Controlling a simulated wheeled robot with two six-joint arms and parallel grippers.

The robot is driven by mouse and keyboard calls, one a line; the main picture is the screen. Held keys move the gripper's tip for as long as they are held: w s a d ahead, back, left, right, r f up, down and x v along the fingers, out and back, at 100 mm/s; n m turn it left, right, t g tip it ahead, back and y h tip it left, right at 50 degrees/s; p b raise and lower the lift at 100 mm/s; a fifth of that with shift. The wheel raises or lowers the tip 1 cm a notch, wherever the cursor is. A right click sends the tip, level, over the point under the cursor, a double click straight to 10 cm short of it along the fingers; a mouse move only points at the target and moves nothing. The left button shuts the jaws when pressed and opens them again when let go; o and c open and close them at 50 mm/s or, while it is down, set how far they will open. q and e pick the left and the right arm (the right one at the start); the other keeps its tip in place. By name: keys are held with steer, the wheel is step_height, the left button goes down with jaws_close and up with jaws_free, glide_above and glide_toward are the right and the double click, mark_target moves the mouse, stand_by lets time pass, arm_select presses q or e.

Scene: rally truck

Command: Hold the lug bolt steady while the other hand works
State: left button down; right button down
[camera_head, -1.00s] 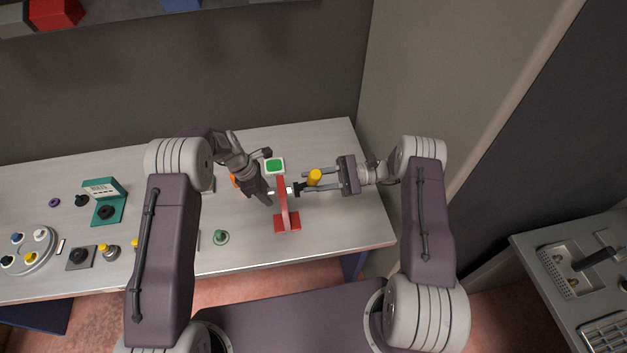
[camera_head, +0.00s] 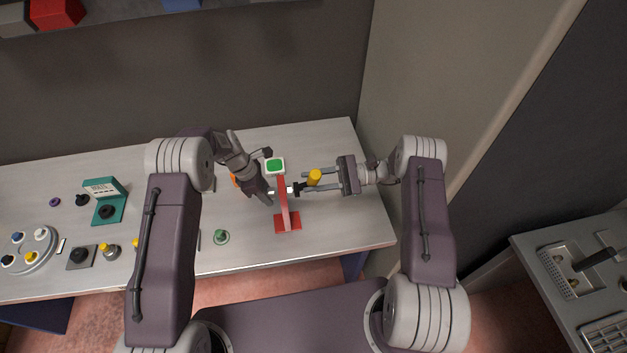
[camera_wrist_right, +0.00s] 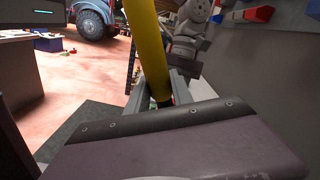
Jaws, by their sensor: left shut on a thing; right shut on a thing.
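A red stand (camera_head: 288,222) is on the table, with an upright and a flat foot. A pale short shaft, which looks like the lug bolt (camera_head: 279,191), shows at the upright. My left gripper (camera_head: 268,195) is shut on its left end; its fingers hide part of it. My right gripper (camera_head: 306,181) comes from the right and is shut on a yellow-handled tool (camera_head: 315,177) with a black end (camera_head: 298,188) facing the bolt. Whether that end touches the bolt I cannot tell. The yellow handle (camera_wrist_right: 147,45) rises between the fingers in the right wrist view.
A green-topped pale block (camera_head: 274,166) is just behind the red upright. A green knob (camera_head: 221,237) stands left of the stand. A teal holder (camera_head: 107,203) and a round tray (camera_head: 27,250) are farther left. The table (camera_head: 345,225) is clear at its right end.

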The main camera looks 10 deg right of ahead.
steer(key=shift+a, duration=1)
steer(key=c, duration=2.1)
jaws_free()
jaws_close()
steer(key=shift+w+r+m, duration=0.25)
steer(key=shift+w+m, duration=0.25)
steer(key=shift+w+r+m, duration=0.2)
steer(key=shift+w+m, duration=0.3)
steer(key=shift+w, duration=0.1)
steer(key=shift+w+r+m, duration=0.2)
steer(key=shift+w+m, duration=0.8)
